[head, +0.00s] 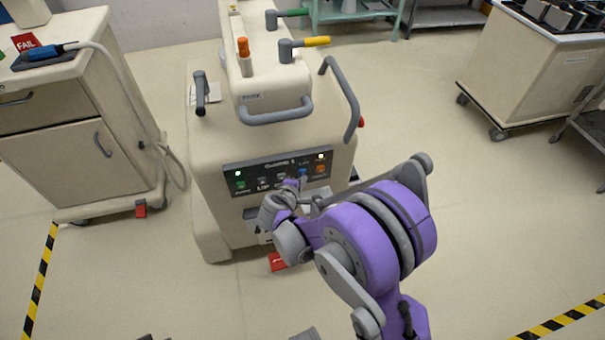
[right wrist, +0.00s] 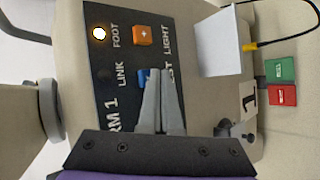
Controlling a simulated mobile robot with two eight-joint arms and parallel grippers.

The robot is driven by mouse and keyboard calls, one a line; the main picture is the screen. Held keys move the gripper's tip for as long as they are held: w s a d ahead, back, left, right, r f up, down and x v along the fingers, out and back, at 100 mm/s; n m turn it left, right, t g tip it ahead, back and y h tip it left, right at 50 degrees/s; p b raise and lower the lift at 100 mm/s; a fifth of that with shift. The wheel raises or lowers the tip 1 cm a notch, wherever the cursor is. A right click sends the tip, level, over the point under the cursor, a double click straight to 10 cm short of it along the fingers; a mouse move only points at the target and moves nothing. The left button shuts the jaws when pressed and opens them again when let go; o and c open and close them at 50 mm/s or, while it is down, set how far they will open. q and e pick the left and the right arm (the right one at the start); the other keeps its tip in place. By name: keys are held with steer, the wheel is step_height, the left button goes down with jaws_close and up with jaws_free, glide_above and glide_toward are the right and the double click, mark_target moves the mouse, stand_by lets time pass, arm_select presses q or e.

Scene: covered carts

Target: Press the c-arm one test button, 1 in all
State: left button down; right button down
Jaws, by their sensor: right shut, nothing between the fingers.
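The beige C-arm cart (head: 215,140) stands in the middle of the head view, with a dark control panel (head: 261,170) on its front. The panel reads "ARM 1" in the right wrist view. A blue button (right wrist: 142,76) sits beside a label ending in "ST", partly covered by my fingers; it also shows in the head view (head: 303,172). My right gripper (right wrist: 160,73) is shut and empty, its fingertips at the blue button's edge in the picture. I cannot tell whether they touch it. In the head view my right gripper (head: 295,184) is in front of the panel.
An orange button (right wrist: 142,36) is beside the blue one, and a green button (head: 240,185) is at the panel's left. A lit lamp (right wrist: 99,33) is near "FOOT". Another cart (head: 95,130) stands at left, one (head: 520,80) at right.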

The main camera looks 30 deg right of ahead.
steer(key=shift+w+d, duration=0.15)
steer(key=shift+w, duration=0.35)
stand_by(0.3)
stand_by(0.4)
steer(key=shift+s+a, duration=0.2)
steer(key=shift+s, duration=0.75)
steer(key=shift+s+a+b, duration=0.15)
steer(key=shift+s+a, duration=0.05)
steer(key=shift+s, duration=0.6)
steer(key=shift+s+a+b, duration=0.1)
steer(key=shift+s+a, duration=0.1)
steer(key=shift+s, duration=0.6)
steer(key=shift+s+a+b, duration=0.15)
steer(key=shift+s+a, duration=0.05)
steer(key=shift+s, duration=0.6)
